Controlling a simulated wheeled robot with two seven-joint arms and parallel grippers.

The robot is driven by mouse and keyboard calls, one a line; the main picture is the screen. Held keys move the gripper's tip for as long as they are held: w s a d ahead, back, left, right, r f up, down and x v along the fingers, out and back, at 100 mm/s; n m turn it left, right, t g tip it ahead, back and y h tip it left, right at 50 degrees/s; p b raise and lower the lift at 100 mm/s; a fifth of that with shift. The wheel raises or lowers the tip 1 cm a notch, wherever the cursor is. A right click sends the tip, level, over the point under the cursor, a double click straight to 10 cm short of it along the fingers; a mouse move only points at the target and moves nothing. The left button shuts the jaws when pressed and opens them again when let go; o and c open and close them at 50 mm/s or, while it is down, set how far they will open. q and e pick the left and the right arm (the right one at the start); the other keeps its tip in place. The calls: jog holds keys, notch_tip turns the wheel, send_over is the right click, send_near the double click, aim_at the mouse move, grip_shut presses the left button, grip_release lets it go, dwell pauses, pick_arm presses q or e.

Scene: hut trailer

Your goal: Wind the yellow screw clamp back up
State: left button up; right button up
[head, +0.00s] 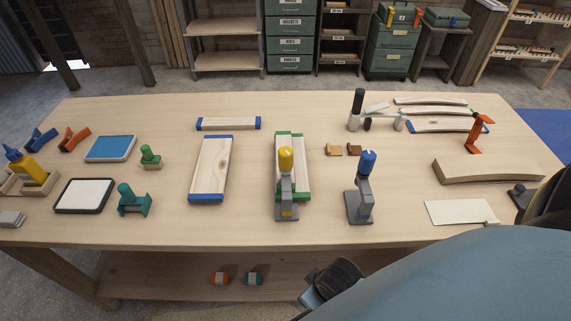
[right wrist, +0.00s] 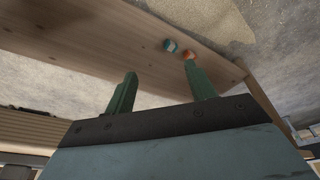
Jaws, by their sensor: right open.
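The yellow screw clamp (head: 287,207) stands near the front middle of the workbench, with a grey body and a rounded yellow handle (head: 286,159) on top. It is at the near end of a wooden piece with green edges (head: 298,165); its jaw contact is hidden from this angle. My right gripper (right wrist: 160,78) is open and empty in the right wrist view, its two green fingers apart, low in front of the bench and away from the clamp. My left gripper is not in view.
A blue-handled clamp (head: 361,190) stands right of the yellow one. A blue-ended board (head: 211,168) lies to its left. Orange (head: 219,279) and teal (head: 253,279) blocks sit on the lower shelf (head: 165,275). My blue right arm covers the lower right.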

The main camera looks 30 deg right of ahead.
jog(key=w+a+r+n+t+p, duration=0.1)
jog(key=w+r+t, duration=0.5)
jog(key=w+r, duration=0.65)
jog(key=w+a+r+n+t+p, duration=0.1)
jog(key=w+r+t, duration=0.5)
jog(key=w+r, duration=0.7)
jog(key=a+r+n+t+y, duration=0.2)
jog(key=a+r+n+y, duration=0.25)
jog(key=r, duration=0.35)
jog(key=a+r+n+t+y, duration=0.2)
jog(key=a+r+n+y, duration=0.25)
jog(key=r, duration=0.35)
notch_tip(320, 180, up, 3)
jog(key=a+n+g+y, duration=0.2)
jog(key=n+y, duration=0.2)
jog(key=y, duration=0.1)
jog(key=n+g+h+p, duration=0.2)
jog(key=n+g+h, duration=0.8)
jog(key=g+h, duration=0.55)
send_over(286, 150)
notch_tip(286, 150, down, 8)
jog(key=g+y, duration=0.1)
notch_tip(286, 150, down, 13)
jog(key=shift+a+f+p, duration=0.1)
jog(key=shift+f+p, duration=0.05)
jog(key=shift+p, duration=0.75)
